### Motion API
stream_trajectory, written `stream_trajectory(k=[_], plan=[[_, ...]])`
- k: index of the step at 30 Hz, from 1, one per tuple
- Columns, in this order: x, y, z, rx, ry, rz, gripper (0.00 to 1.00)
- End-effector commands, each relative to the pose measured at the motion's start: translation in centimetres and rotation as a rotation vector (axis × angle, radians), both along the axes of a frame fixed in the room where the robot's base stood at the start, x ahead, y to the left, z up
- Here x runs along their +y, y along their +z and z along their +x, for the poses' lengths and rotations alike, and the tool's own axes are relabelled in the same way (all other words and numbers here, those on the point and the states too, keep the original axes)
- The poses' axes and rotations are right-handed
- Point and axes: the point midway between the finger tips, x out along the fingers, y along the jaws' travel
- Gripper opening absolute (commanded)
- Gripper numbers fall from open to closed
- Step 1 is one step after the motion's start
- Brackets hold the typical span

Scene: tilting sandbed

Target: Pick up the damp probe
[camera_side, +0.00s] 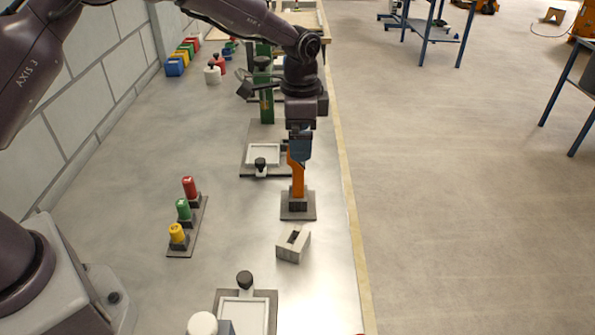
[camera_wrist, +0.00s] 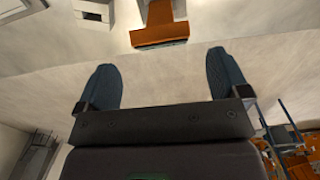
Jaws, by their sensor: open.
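An orange upright piece, which looks like the damp probe (camera_side: 298,184), stands in a dark square holder (camera_side: 298,206) near the bench's right edge. My gripper (camera_side: 300,157) is at its upper part, with the blue fingers overlapping its top in the side view. In the wrist view, my gripper (camera_wrist: 163,62) has its two blue fingers spread wide with nothing between them. The orange piece (camera_wrist: 160,36) shows just beyond the fingertips, roughly centred on the gap. I cannot tell whether a finger touches it.
A grey slotted block (camera_side: 293,243) lies in front of the holder. Red, green and yellow knobs (camera_side: 184,209) stand on a strip at left. A white tray with a black knob (camera_side: 263,154) is behind, another (camera_side: 244,312) in front. The bench between is clear.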

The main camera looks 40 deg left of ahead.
Motion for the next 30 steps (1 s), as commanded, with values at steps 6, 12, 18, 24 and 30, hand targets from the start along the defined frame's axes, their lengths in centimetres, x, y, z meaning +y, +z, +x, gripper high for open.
stream_trajectory(k=[6,12,18,24,30], plan=[[0.0,-1.8,0.0,0.001,0.001,0.001,0.94],[0.0,-4.6,0.3,0.004,0.001,0.001,0.94],[0.0,-6.7,0.4,0.0,0.001,0.0,0.94],[0.0,-6.9,0.4,-0.001,0.001,0.0,0.94],[0.0,-6.9,0.4,-0.001,0.001,0.0,0.61]])
